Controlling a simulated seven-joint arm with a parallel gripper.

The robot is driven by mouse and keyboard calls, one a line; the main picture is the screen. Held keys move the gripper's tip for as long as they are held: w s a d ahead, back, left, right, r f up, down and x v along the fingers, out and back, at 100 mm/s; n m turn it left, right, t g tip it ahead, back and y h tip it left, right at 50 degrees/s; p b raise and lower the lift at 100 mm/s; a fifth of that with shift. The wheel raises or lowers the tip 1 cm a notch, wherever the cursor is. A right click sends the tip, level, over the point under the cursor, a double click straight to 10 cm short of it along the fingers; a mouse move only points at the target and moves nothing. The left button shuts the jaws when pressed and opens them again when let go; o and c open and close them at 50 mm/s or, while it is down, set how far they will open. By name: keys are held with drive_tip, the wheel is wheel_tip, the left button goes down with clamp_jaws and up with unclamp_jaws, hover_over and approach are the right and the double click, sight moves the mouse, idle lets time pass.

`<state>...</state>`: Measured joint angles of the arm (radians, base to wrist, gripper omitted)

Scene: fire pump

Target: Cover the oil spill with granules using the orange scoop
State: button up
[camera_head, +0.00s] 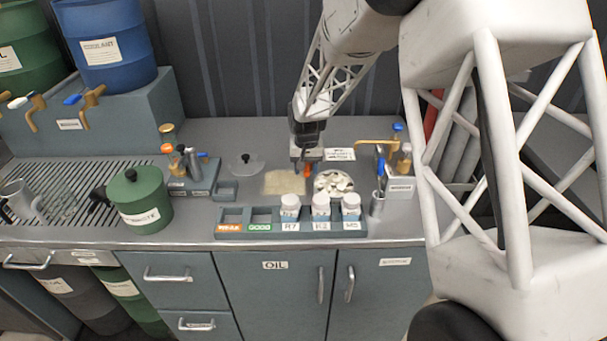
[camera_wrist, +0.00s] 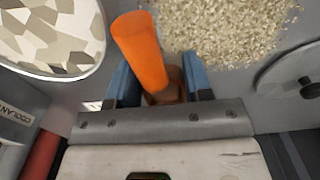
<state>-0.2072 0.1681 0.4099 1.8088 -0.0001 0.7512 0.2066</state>
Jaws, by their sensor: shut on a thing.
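My gripper (camera_head: 307,163) is shut on the orange scoop (camera_wrist: 142,50), which juts out from between the blue-sided fingers in the wrist view. The scoop shows as a small orange bit (camera_head: 308,171) in the head view. A patch of tan granules (camera_head: 284,182) lies flat on the counter just left of the scoop. The granules (camera_wrist: 228,28) lie at the top right in the wrist view. No dark oil shows around them. A round dish of pale chunks (camera_head: 333,184) stands just right of the gripper. I cannot tell whether the scoop holds anything.
A rack (camera_head: 262,225) with several white-capped bottles stands in front of the patch. A green can (camera_head: 140,200) stands further left. A small labelled stand (camera_head: 400,185) with a brass tap is at right.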

sight(303, 181)
drive_tip(key=shift+r, duration=2.6)
drive_tip(key=shift+f, duration=0.1)
drive_tip(key=shift+f, duration=3.05)
drive_tip(key=shift+a+f, duration=0.15)
drive_tip(key=shift+f, duration=0.75)
drive_tip(key=shift+a, duration=0.8)
drive_tip(key=shift+c, duration=0.4)
drive_tip(key=shift+a, duration=1.15)
drive_tip(key=shift+d, duration=1.55)
drive_tip(key=shift+d+r, duration=0.15)
drive_tip(key=shift+d, duration=0.45)
drive_tip(key=shift+r, duration=3.85)
